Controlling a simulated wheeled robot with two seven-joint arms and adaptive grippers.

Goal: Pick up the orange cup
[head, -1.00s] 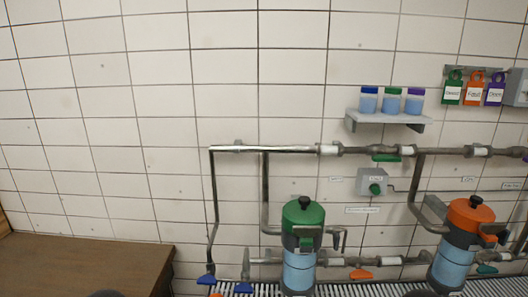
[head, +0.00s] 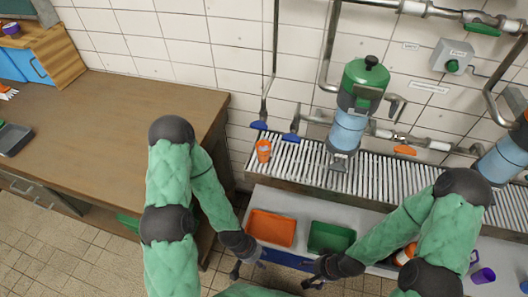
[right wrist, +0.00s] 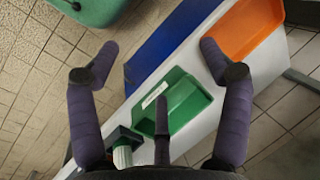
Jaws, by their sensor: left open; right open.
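An orange cup (head: 263,150) stands upright at the left end of the slatted metal rack, below the blue valve handles. In the head view my left gripper (head: 250,270) is open and empty, low in front of the orange tray and well short of the cup. My right gripper (head: 314,274) is open and empty near the green tray. In the right wrist view its spread fingers (right wrist: 157,62) show over the green tray, with nothing between them. The cup is not in the right wrist view.
An orange tray (head: 271,228) and a green tray (head: 330,237) lie on the white bench below the rack (head: 385,180). A green-topped canister (head: 348,125) stands right of the cup. A purple cup (head: 483,275) is at the right. The brown counter (head: 110,105) is largely clear.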

